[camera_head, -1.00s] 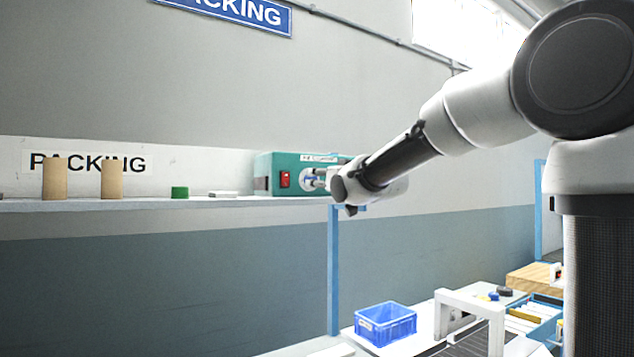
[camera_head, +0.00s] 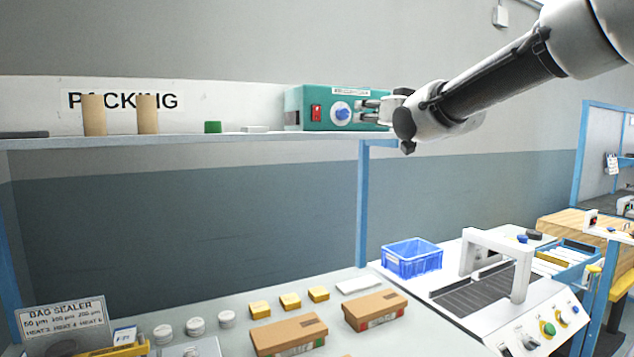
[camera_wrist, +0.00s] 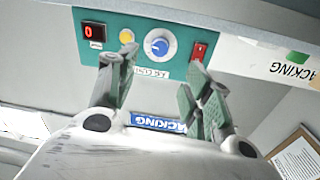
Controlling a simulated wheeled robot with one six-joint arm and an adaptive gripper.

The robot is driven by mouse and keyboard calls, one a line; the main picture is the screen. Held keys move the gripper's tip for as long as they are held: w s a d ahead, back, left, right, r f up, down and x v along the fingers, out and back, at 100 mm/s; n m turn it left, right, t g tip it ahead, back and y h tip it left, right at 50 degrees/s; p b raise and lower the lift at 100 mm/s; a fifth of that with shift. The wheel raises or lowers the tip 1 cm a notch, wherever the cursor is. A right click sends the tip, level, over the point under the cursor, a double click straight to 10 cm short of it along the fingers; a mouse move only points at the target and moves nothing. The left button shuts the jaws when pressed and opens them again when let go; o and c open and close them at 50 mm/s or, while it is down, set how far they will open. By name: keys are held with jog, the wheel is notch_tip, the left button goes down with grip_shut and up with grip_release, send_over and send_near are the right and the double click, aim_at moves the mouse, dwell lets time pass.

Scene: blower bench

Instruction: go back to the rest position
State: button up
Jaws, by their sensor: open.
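My gripper (camera_head: 366,111) is open and empty in front of the teal box (camera_head: 294,106) on the shelf. The box has a red switch (camera_head: 316,113) and a blue dial (camera_head: 342,113) on its front. In the wrist view the open fingers of my gripper (camera_wrist: 158,84) stand on either side of the blue dial (camera_wrist: 158,46), apart from it as far as I can tell.
The shelf (camera_head: 270,140) also holds two tan cylinders (camera_head: 95,115) and a green cap (camera_head: 212,127). Below, the bench carries a blue crate (camera_head: 411,259), brown cartons (camera_head: 375,311), a white-framed machine (camera_head: 520,270) and a bag sealer sign (camera_head: 62,322). Open air lies between shelf and bench.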

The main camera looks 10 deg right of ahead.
notch_tip(320, 180, down, 12)
jog(key=s+d+g+h, duration=0.3)
jog(key=g, duration=0.2)
jog(key=s+d+f+g, duration=0.2)
jog(key=s+f, duration=0.3)
jog(key=s, duration=0.4)
jog(key=s+d+f+m+g+h, duration=0.1)
jog(key=s+d+f+g, duration=0.2)
jog(key=s+f, duration=0.3)
jog(key=s+d+f+g, duration=0.3)
jog(key=s+f, duration=0.2)
jog(key=s, duration=0.9)
jog(key=shift+d+f+m+h, duration=0.2)
jog(key=shift+d+m+h, duration=0.1)
jog(key=shift+d+h, duration=0.1)
jog(key=shift+s, duration=0.1)
